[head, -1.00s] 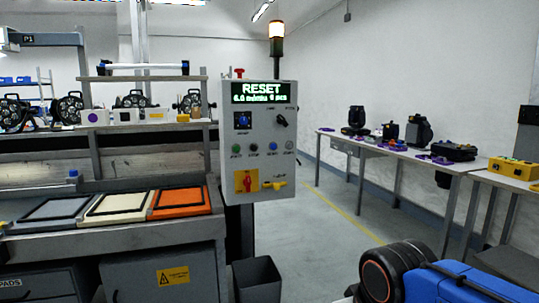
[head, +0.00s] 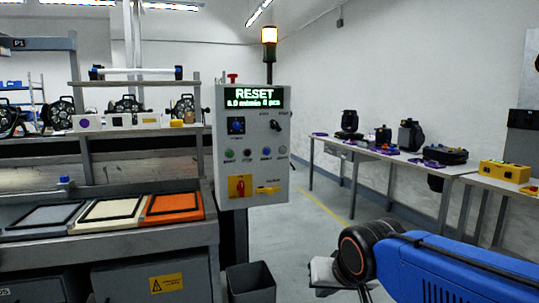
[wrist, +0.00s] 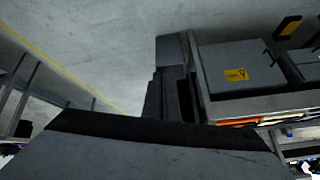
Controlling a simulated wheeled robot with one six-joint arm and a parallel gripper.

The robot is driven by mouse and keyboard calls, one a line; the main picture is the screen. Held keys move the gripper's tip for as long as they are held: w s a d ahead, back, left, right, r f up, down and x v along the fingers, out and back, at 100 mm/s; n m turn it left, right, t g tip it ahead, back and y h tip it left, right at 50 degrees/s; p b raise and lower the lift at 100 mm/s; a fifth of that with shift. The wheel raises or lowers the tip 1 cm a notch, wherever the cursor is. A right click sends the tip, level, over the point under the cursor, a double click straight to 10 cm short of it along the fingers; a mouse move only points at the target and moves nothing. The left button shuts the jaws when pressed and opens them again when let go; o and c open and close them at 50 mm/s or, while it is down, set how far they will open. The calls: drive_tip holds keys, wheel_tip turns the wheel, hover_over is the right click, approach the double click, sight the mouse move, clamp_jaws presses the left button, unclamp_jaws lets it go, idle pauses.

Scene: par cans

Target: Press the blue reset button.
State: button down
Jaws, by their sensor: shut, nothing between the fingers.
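The grey control panel (head: 252,143) stands at the middle of the head view, its green-lit display (head: 256,97) reading RESET. My gripper (head: 323,273) shows as a grey shape at the lower right, at the end of my blue arm. It is shut and empty, below and right of the panel and apart from it. The wrist view shows floor and cabinets beyond a dark grey slab across its lower part; the blue button is not visible there.
A blue rotary knob (head: 237,126) is higher on the panel, and a red switch on a yellow plate (head: 240,186) is below. A workbench (head: 150,238) with coloured pads is at left. A dark bin (head: 251,283) stands below. Floor at right of the panel is clear.

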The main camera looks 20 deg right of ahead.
sight(267, 152)
drive_tip(key=w+d+r+m+t, duration=0.1)
drive_tip(key=w+r+m+t, duration=0.2)
drive_tip(key=w+r, duration=0.4)
drive_tip(key=w+r+m+t, duration=0.4)
drive_tip(key=w+r+m, duration=0.2)
drive_tip(key=w, duration=0.9)
drive_tip(key=w+d+r+m+t, duration=0.1)
drive_tip(key=w+r+m+t, duration=0.2)
drive_tip(key=w+r, duration=0.7)
drive_tip(key=shift+w+d+m+t+y, duration=0.35)
drive_tip(key=shift+w+m, duration=0.35)
drive_tip(key=shift+m, duration=0.5)
drive_tip(key=shift+w, duration=0.1)
drive_tip(key=w, duration=1.3)
drive_tip(key=shift+w, duration=0.4)
